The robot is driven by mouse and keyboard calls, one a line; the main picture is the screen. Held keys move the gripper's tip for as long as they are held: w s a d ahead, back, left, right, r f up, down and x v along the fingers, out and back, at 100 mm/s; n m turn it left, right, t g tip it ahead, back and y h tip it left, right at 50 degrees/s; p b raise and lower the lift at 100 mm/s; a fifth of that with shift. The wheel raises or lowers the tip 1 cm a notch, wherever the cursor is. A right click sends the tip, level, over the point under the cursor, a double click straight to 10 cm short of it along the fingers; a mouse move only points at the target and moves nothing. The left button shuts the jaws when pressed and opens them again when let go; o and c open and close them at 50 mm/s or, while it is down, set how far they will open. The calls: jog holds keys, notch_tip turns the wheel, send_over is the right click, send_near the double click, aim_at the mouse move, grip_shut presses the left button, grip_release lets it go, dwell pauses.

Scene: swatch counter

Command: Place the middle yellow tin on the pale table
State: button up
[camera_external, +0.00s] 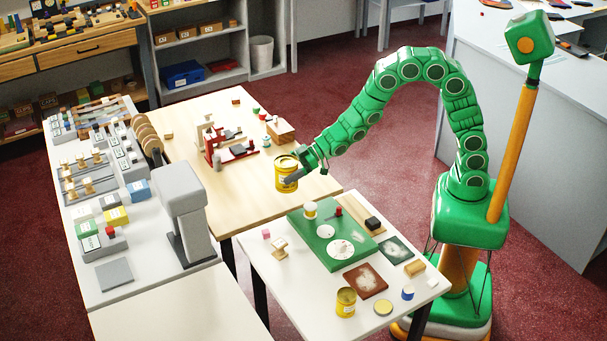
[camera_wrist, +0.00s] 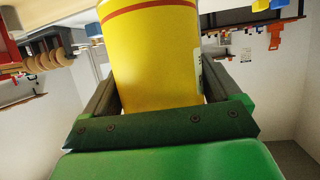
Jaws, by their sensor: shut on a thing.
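My gripper (camera_external: 293,178) is shut on a yellow tin (camera_external: 285,180), held upright near the front right edge of the pale wooden table (camera_external: 190,152). I cannot tell from the outside view whether the tin touches the tabletop. In the wrist view the yellow tin (camera_wrist: 158,60) sits between the two jaws, with a red band and part of a white label showing. A second yellow tin (camera_external: 346,302), open at the top, stands on the white table in front.
The white table (camera_external: 290,300) carries a green board (camera_external: 322,245), a brown square (camera_external: 365,281) and small blocks. The pale table holds a red-and-black device (camera_external: 222,150) and a wooden block (camera_external: 280,131). Its front left part is clear. A grey machine (camera_external: 180,205) stands left.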

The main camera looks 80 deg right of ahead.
jog(key=w+d+f+m+h, duration=0.1)
jog(key=w+d+f, duration=0.15)
jog(key=d, duration=0.95)
jog(key=w+d+f, duration=0.1)
jog(key=d+f, duration=0.2)
jog(key=d, duration=1)
jog(key=shift+t, duration=0.4)
jog(key=shift+a+f, duration=0.2)
jog(key=shift+f, duration=3.6)
jog(key=shift+s+f, duration=0.1)
jog(key=o, duration=1.2)
jog(key=shift+s+d+r, duration=0.1)
jog(key=shift+s+r, duration=0.05)
jog(key=shift+r, duration=0.05)
jog(key=v, duration=1.1)
jog(key=shift+s+r, duration=0.15)
jog(key=shift+s, duration=0.1)
jog(key=shift+d, duration=0.1)
